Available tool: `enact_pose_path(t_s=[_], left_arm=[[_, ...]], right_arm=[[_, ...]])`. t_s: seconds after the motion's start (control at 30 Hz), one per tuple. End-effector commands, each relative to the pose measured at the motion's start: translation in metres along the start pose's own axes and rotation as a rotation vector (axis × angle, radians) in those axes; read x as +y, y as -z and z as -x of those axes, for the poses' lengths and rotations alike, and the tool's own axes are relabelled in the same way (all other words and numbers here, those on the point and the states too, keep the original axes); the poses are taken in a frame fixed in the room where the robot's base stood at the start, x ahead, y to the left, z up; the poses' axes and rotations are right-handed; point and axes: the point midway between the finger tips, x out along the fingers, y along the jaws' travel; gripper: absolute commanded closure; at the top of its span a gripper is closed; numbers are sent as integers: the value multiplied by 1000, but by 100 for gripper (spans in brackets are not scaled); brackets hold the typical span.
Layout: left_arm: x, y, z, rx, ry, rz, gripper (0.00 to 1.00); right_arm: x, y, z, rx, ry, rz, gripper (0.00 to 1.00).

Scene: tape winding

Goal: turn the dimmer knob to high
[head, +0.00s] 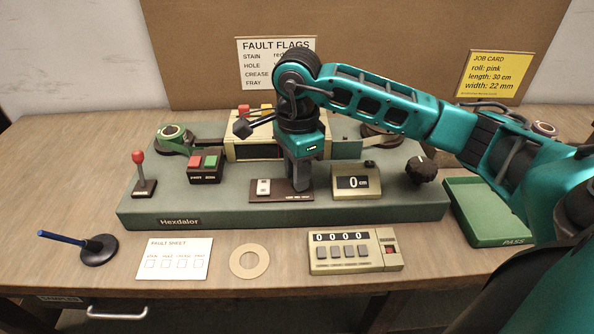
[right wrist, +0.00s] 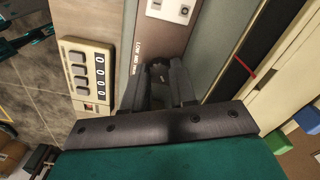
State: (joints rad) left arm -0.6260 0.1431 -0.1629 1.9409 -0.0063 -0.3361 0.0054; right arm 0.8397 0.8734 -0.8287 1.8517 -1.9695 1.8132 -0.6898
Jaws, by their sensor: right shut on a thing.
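The small dark dimmer knob (right wrist: 157,67) sits on a brown plate beside a white rocker switch. The plate (head: 283,198) is on the machine's front deck in the head view, with the switch (head: 264,187) at its left. My right gripper (head: 301,188) points straight down onto the plate's right part. In the right wrist view its two fingers (right wrist: 159,77) are closed around the knob, which they partly cover. In the head view the gripper hides the knob. The knob's pointer cannot be made out. My left gripper is not in view.
A 0 cm display (head: 358,182) stands just right of the gripper, and a larger black knob (head: 422,168) farther right. A red-and-green button box (head: 205,168) and a red lever (head: 141,171) are at left. A counter (head: 355,251) lies in front. A green tray (head: 487,240) is at right.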

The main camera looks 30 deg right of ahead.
Motion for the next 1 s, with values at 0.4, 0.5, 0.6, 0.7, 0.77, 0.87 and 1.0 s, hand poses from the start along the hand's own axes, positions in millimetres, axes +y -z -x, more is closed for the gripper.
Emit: enact_pose_path(t_s=[0.4,0.5,0.6,0.7,0.77,0.87,1.0], left_arm=[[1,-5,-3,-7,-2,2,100],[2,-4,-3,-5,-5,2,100],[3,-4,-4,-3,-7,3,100],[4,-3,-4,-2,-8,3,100],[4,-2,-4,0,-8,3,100],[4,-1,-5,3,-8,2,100],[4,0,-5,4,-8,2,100]], right_arm=[[0,0,0,1,1,-352,100],[0,0,0,1,1,-425,100],[0,0,0,1,1,-489,100],[0,0,0,0,1,-542,100],[0,0,0,0,1,-568,100],[0,0,0,0,1,-601,100],[0,0,1,0,1,-629,100]])
